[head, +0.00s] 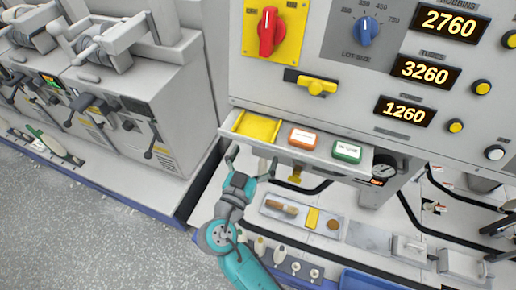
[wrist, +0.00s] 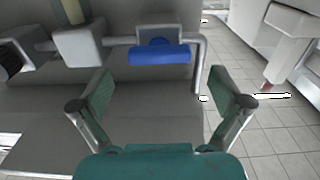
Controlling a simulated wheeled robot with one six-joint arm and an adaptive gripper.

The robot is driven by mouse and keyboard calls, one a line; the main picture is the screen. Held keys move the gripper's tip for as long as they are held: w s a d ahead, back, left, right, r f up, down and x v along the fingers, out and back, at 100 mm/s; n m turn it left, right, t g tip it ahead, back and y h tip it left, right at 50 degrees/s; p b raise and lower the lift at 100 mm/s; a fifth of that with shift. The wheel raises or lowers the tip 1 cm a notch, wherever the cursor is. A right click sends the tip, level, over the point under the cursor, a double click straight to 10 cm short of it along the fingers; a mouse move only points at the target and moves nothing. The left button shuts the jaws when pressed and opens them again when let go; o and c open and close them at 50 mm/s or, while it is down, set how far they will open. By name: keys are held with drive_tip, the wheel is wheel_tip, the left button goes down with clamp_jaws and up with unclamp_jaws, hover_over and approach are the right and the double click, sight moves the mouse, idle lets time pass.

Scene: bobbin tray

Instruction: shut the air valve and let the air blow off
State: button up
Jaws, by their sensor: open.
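In the wrist view a blue bar handle (wrist: 160,55) sits on a small grey fitting on a grey pipe (wrist: 199,75); it looks like the air valve's lever. It lies level, roughly along the pipe's horizontal run. My gripper (wrist: 160,85) is open and empty, its green-padded fingers apart below and either side of the handle, not visibly touching it. In the head view my gripper (head: 252,160) is below the left end of the shelf, and the blue handle cannot be made out. A round pressure gauge (head: 384,167) is right of the shelf; its needle is too small to read.
A shelf (head: 361,160) with a yellow tray (head: 256,126), an orange box (head: 303,138) and a green box (head: 347,151) overhangs my gripper. A yellow fitting (head: 296,174) hangs beneath it. A tool tray (head: 268,208) lies below. Floor (head: 100,230) is clear at left.

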drive_tip(key=shift+x, duration=1.1)
drive_tip(key=c, duration=1.2)
drive_tip(key=shift+o, duration=0.2)
